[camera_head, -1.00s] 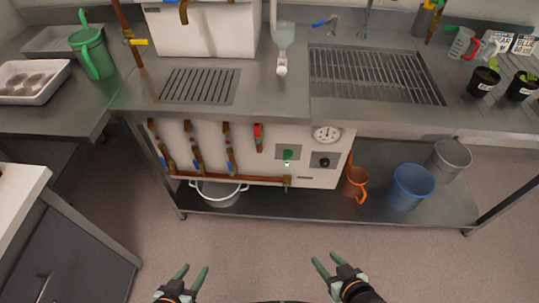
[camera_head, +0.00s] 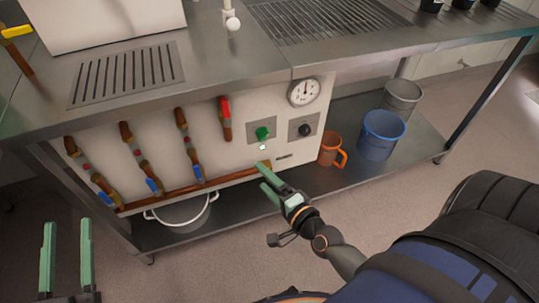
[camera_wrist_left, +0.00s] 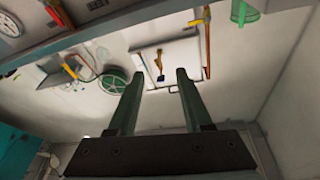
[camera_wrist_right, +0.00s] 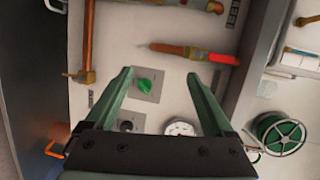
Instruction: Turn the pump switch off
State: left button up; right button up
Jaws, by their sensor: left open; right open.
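A green knob (camera_head: 263,133) sits on a grey plate on the white front panel (camera_head: 215,150) under the counter. A black knob (camera_head: 305,130) sits on a second plate to its right. I cannot read which one is labelled as the pump switch. My right gripper (camera_head: 265,176) is open and empty, in front of the panel and just below the green knob in the head view. In the right wrist view the green knob (camera_wrist_right: 144,85) shows between the open fingers, with the black knob (camera_wrist_right: 127,125) nearer the palm. My left gripper (camera_head: 68,224) is open and empty at the lower left, away from the panel.
A round gauge (camera_head: 304,92) is above the black knob. Copper pipes with blue and red valve handles (camera_head: 225,118) run left of the knobs. A pot (camera_head: 184,213), an orange jug (camera_head: 331,150) and a blue bucket (camera_head: 381,135) stand on the lower shelf.

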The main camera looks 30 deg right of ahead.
jog(key=w+d+f+m+t+h+b, duration=0.1)
jog(key=w+d+f+m+h+b, duration=0.1)
jog(key=d+f+m+b, duration=0.25)
jog(key=m+h+b, duration=0.3)
jog(key=m+b, duration=0.1)
jog(key=m, duration=0.4)
send_near(265, 138)
pick_arm(q)
jog(key=s+r+m+t+h, duration=0.2)
jog(key=s+r+m+h, duration=0.3)
jog(key=h, duration=0.3)
jog(key=shift+s+d+m+p, duration=0.35)
jog(key=shift+s+m, duration=0.15)
jog(key=shift+s, duration=0.1)
pick_arm(e)
jog(key=x, duration=0.8)
jog(key=shift+w, duration=0.2)
jog(key=shift+c, duration=0.4)
jog(key=c, duration=1.3)
pick_arm(q)
jog(key=shift+r, duration=0.1)
